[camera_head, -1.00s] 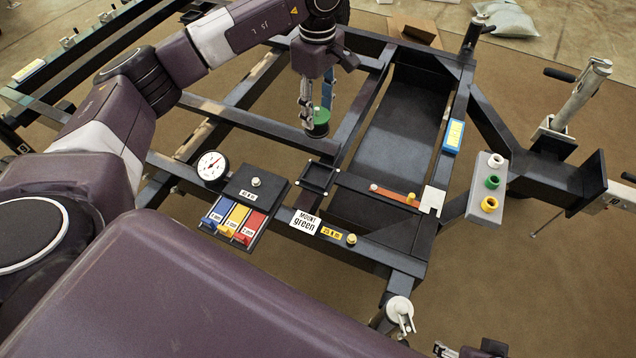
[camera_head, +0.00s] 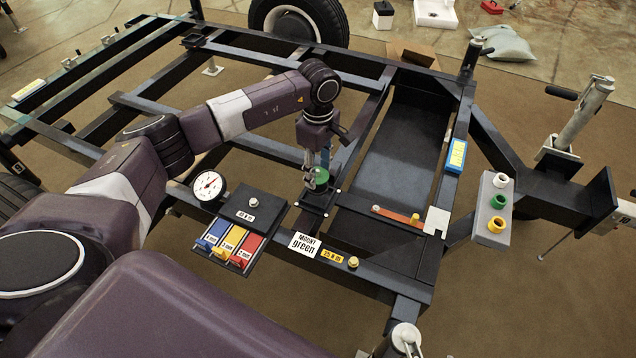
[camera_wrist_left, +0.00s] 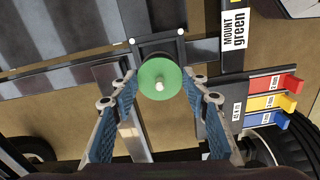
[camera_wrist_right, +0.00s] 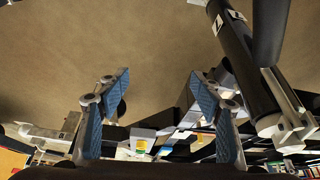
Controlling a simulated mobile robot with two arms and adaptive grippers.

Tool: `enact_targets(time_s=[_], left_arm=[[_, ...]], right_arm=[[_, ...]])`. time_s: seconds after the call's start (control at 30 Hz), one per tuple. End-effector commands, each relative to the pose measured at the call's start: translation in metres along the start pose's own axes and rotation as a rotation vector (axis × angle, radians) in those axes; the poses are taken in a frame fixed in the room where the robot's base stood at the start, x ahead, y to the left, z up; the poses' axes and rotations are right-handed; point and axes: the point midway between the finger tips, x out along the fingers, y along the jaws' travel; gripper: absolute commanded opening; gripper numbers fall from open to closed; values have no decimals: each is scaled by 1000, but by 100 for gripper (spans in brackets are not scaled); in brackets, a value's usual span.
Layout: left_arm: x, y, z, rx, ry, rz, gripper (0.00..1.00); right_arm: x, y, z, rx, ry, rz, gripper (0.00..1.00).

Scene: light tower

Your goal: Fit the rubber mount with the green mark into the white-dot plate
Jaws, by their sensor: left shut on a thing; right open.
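The rubber mount (camera_head: 321,177) has a green top disc and a dark body. My left gripper (camera_head: 316,171) is shut on it and holds it upright over the far part of the white-dot plate (camera_head: 312,208). The plate is a small black square frame with white dots at its corners. In the left wrist view the green disc (camera_wrist_left: 160,80) sits between the fingertips and covers part of the plate (camera_wrist_left: 150,47). Whether the mount touches the plate I cannot tell. My right gripper (camera_wrist_right: 160,82) is open and empty in the right wrist view, over floor.
A "MOUNT green" card (camera_head: 305,244) lies on the frame rail near the plate. A round dial gauge (camera_head: 209,186) and a black tray (camera_head: 252,208) with blue, yellow and red tabs stand left. A grey block (camera_head: 488,207) with coloured rings is at right.

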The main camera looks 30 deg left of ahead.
Motion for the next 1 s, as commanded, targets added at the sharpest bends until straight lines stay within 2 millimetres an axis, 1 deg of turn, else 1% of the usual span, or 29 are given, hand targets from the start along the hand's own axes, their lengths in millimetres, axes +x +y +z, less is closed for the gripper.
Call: enact_targets(time_s=[0.07, 0.13, 0.3, 0.4, 0.5, 0.7, 0.97, 1.0], left_arm=[[5, 0, 0, 0, -1, -1, 11], [14, -1, 0, -1, 0, -4, 11], [37, -1, 0, -1, 0, -3, 11], [43, 0, 0, 0, -1, -1, 11], [44, 0, 0, 0, 0, 1, 11], [43, 0, 0, 0, 0, 0, 11], [45, 0, 0, 0, 0, 0, 11], [46, 0, 0, 0, 0, -1, 46]], right_arm=[[1, -1, -6, -1, 21, -1, 60], [3, -2, -15, -2, 59, -3, 60], [5, -5, -44, -5, 174, -10, 60], [4, -6, -54, -6, 212, -12, 60], [3, -7, -57, -7, 224, -12, 60], [3, -7, -57, -7, 224, -12, 60], [3, -8, -64, -7, 252, -14, 60], [2, -8, -65, -8, 255, -14, 60]])
